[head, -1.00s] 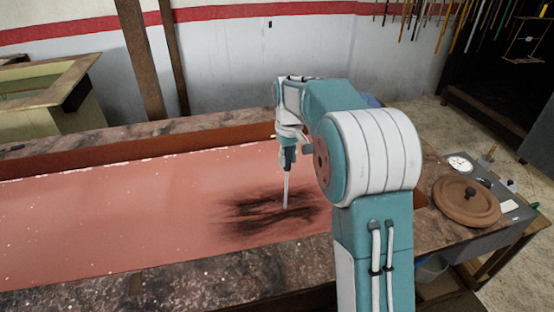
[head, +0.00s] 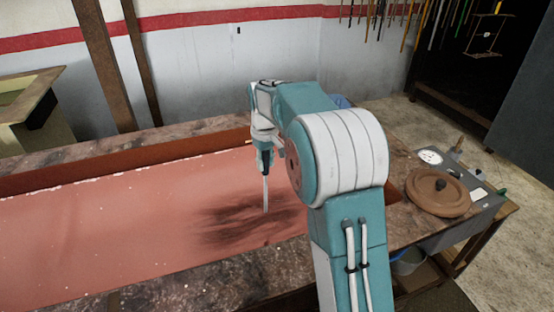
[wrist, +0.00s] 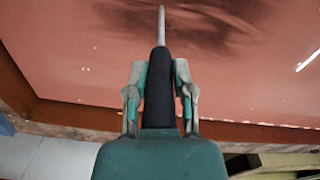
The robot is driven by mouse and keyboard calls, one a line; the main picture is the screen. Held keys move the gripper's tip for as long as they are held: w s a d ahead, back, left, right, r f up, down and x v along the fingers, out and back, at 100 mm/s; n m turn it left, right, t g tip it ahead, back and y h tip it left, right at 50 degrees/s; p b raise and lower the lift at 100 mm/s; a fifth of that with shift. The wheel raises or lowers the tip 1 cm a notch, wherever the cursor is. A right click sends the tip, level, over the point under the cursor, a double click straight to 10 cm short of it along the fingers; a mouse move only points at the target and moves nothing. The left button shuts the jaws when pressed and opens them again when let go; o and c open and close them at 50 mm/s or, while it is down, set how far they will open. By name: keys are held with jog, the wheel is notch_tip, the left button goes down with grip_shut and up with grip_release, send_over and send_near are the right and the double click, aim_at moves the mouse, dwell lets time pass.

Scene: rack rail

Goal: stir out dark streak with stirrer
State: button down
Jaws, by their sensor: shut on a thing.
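The dark streak (head: 235,222) is a smudged patch in the reddish liquid of a long trough, near its right end. Its edges are blurred, and it also shows in the wrist view (wrist: 200,35). My gripper (head: 264,150) is above the streak, pointing down. In the wrist view my gripper (wrist: 160,90) is shut on the dark handle of the stirrer (wrist: 158,75). The stirrer's pale rod (head: 266,195) hangs nearly upright, its lower end at the liquid within the streak. I cannot tell how deep the tip is.
The trough's stone rim (head: 200,275) runs along the near side. A round brown lid (head: 438,194) and a dial (head: 430,157) lie on the bench at right. A bucket (head: 408,260) is below. Wooden posts (head: 103,65) stand behind the trough.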

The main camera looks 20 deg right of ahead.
jog(key=a, duration=1.5)
jog(key=d, duration=1)
jog(key=shift+d, duration=0.15)
jog(key=d, duration=1)
jog(key=a, duration=2)
jog(key=d, duration=1)
